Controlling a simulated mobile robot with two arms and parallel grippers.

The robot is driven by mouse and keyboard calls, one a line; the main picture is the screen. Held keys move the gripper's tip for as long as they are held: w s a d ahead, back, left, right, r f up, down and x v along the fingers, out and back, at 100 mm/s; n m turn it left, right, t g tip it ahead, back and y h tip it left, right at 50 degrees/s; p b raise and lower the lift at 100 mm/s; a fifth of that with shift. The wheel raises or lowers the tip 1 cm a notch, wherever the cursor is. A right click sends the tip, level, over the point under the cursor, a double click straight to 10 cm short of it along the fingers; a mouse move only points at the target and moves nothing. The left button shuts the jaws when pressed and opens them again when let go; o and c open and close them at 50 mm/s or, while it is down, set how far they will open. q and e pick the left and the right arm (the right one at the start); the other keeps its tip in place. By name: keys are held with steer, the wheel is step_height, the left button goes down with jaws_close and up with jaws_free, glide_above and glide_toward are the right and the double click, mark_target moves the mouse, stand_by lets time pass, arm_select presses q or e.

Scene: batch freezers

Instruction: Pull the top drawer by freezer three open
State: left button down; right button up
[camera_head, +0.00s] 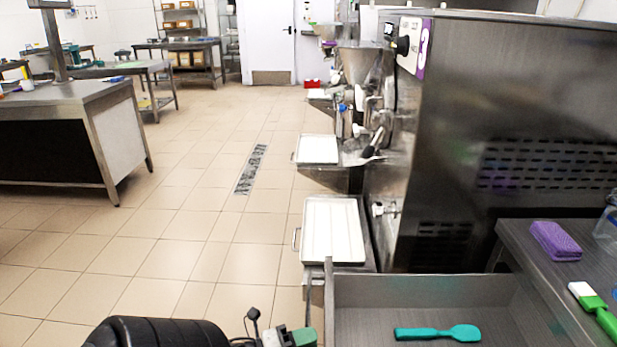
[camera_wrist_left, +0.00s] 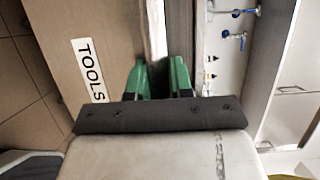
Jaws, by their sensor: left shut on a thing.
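The top drawer is a grey metal drawer (camera_head: 350,300) at the bottom right of the head view. It stands open, its inside showing, with a teal spatula (camera_head: 438,333) lying in it. In the left wrist view its front panel (camera_wrist_left: 75,25) bears a "TOOLS" label (camera_wrist_left: 89,70). My left gripper (camera_head: 292,338) is at the outer side of the drawer front, low in the head view. Its green fingers (camera_wrist_left: 158,75) are closed around the drawer's pale handle bar (camera_wrist_left: 155,25); the exact contact is partly hidden. My right gripper is not in view.
The counter (camera_head: 515,240) beside the drawer holds a purple cloth (camera_head: 556,240) and a green-handled spatula (camera_head: 597,308). A freezer (camera_head: 500,130) stands behind, with white trays (camera_head: 333,230) in front. Tiled floor (camera_head: 190,220) to the left is clear up to a steel table (camera_head: 115,125).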

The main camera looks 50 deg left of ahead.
arm_select(q)
steer(key=c, duration=1)
jaws_free()
steer(key=v, duration=1)
steer(key=shift+s+a+b, duration=0.15)
steer(key=shift+s+b, duration=0.2)
